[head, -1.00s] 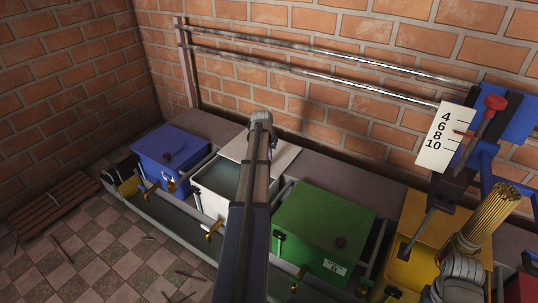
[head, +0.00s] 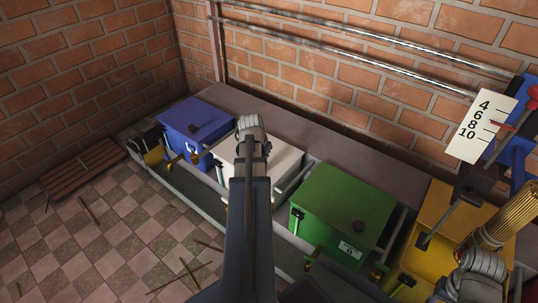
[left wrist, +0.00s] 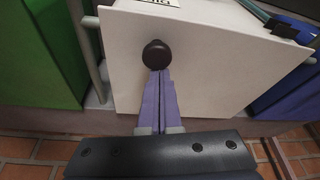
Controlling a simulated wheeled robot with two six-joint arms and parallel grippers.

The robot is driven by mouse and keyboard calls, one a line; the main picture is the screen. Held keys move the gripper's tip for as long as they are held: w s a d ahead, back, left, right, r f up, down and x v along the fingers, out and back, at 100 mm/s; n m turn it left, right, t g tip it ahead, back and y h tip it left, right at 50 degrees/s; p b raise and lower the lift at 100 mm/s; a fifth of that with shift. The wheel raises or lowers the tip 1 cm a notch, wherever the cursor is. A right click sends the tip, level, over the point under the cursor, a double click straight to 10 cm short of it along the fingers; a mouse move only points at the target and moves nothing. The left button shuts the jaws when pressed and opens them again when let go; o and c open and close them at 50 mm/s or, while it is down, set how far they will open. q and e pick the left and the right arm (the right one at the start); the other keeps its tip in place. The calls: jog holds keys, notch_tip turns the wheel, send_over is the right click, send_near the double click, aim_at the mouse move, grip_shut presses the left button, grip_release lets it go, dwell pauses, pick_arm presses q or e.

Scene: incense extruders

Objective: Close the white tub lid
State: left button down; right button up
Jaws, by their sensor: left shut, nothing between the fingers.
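The white tub (head: 228,173) stands between the blue and green tubs in the head view, partly behind my left arm. Its white lid (head: 285,163) lies down across the top, and no dark interior shows. In the left wrist view the lid (left wrist: 215,75) fills the middle as a flat white panel with a round dark knob (left wrist: 156,54). My left gripper (left wrist: 159,72) is shut and empty, its fingertips right at the knob; I cannot tell whether they touch it. In the head view my left wrist (head: 250,130) hides the fingertips. My right gripper does not show.
The blue tub (head: 195,120) is on the left. The green tub (head: 340,208) and yellow tub (head: 445,220) are on the right. A brick wall with metal rails (head: 350,50) runs behind. A wooden pallet (head: 85,172) lies on the checkered floor, which is mostly open.

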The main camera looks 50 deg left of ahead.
aim_at(269, 159)
pick_arm(q)
jog(key=shift+s, duration=0.2)
jog(key=shift+w, duration=0.1)
jog(key=w+a, duration=0.1)
jog(key=w, duration=0.1)
jog(key=w+a, duration=0.1)
jog(key=shift+w, duration=0.35)
jog(key=p+v, duration=0.9)
jog(key=v, duration=0.1)
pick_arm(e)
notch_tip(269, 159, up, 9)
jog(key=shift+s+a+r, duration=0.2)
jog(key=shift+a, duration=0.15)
pick_arm(q)
jog(key=shift+s+d+f, duration=0.1)
jog(key=shift+s, duration=0.05)
